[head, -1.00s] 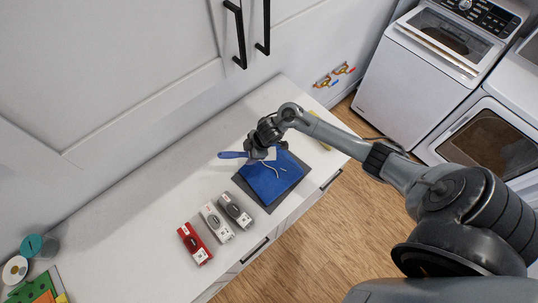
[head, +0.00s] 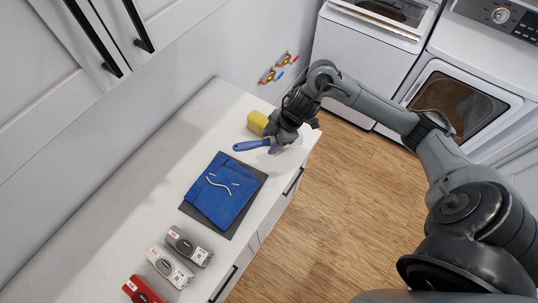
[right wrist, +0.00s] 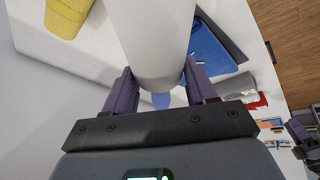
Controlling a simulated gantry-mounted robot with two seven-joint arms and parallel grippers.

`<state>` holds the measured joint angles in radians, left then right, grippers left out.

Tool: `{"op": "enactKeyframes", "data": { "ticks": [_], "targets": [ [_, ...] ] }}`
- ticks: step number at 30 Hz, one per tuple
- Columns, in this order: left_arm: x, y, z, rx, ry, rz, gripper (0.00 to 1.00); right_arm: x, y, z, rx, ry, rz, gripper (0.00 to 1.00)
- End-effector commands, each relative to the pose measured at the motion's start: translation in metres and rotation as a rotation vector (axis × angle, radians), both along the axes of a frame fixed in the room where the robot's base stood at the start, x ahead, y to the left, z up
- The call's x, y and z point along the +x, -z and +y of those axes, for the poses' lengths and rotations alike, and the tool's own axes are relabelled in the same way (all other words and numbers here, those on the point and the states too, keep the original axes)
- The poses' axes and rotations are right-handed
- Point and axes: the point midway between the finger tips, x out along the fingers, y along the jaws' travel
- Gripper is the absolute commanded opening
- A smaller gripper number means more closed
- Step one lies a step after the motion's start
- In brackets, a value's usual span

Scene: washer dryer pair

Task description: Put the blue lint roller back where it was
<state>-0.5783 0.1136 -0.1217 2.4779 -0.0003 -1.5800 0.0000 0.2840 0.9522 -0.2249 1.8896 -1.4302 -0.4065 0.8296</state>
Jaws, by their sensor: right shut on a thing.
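The lint roller has a blue handle (head: 252,145) that points left in the head view. Its white roller (right wrist: 152,45) fills the top middle of the right wrist view, between the purple finger pads. My right gripper (head: 284,140) is shut on the lint roller, near the far end of the white counter and beside a yellow block (head: 257,122). The gripper hides most of the roller head in the head view. I cannot tell whether the roller touches the counter.
A folded blue cloth (head: 218,198) with pale strands lies on a dark grey mat (head: 252,200). Red, light grey and dark grey boxes (head: 188,246) stand in a row nearer me. The counter (head: 130,180) left of the cloth is clear. Cabinets hang above it.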

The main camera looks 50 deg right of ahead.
Motion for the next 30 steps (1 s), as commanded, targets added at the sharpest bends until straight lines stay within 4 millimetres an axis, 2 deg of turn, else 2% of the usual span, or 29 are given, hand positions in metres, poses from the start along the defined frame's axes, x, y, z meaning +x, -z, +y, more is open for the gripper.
{"op": "enactKeyframes", "data": {
  "ticks": [1,5,8,21,25,30],
  "targets": [
    [0.000,0.009,0.001,0.002,0.000,0.001,0.43,0.001,0.007,-0.005,0.001,0.003,-0.001,0.28],
    [-0.001,0.014,0.002,0.008,0.004,0.001,0.43,0.008,0.012,-0.007,0.005,0.007,-0.001,0.27],
    [-0.001,0.013,0.004,0.013,0.005,0.001,0.43,0.019,0.018,-0.001,0.008,0.009,-0.001,0.27],
    [-0.001,0.013,0.003,0.010,0.004,-0.001,0.43,0.091,0.067,0.037,0.005,0.008,0.000,0.27],
    [-0.001,0.014,0.002,0.005,0.002,-0.001,0.43,0.102,0.075,0.043,0.003,0.006,0.000,0.27],
    [-0.001,0.014,0.000,-0.001,-0.003,-0.001,0.43,0.106,0.081,0.045,0.003,0.008,0.001,0.27]
  ]
}}
